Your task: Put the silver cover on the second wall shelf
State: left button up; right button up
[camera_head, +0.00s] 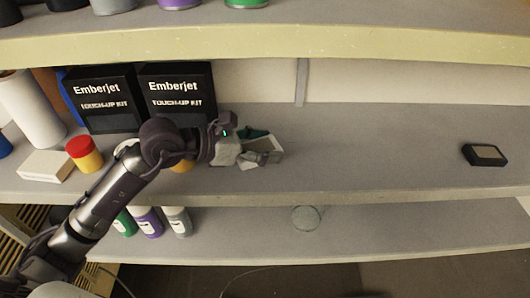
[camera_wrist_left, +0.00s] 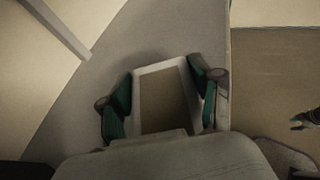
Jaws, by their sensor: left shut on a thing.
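The silver cover (camera_head: 264,145) is a small pale rectangular frame with a brownish panel. My left gripper (camera_head: 256,147) is shut on it, above the middle shelf board (camera_head: 370,150). In the left wrist view, the green-padded fingers (camera_wrist_left: 166,98) grip the cover (camera_wrist_left: 163,70) on two opposite sides. Whether the cover touches the board is unclear. A dark, green-tipped shape (camera_wrist_left: 307,120) at the right edge of the wrist view looks like part of my right gripper; its jaws cannot be made out.
Black Emberjet boxes (camera_head: 177,95), a red-and-yellow jar (camera_head: 84,153) and a white box (camera_head: 45,166) stand left on the middle shelf. A black framed piece (camera_head: 484,154) lies far right. The board between is clear. A round disc (camera_head: 305,217) lies on the lower shelf (camera_head: 400,230).

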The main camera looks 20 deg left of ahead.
pick_arm(q)
jog(key=shift+w+f, duration=0.2)
jog(key=shift+w, duration=0.2)
jog(key=shift+w+a+f, duration=0.1)
jog(key=shift+f, duration=0.15)
notch_tip(320, 180, down, 4)
jog(key=shift+r+p, duration=0.2)
jog(key=shift+p, duration=0.65)
jog(key=shift+f, duration=0.3)
jog(key=o, duration=1.4)
jog(key=shift+r, duration=0.1)
jog(key=shift+c, duration=0.2)
pick_arm(e)
jog(key=shift+s+a+r, duration=0.2)
jog(key=shift+r, duration=0.6)
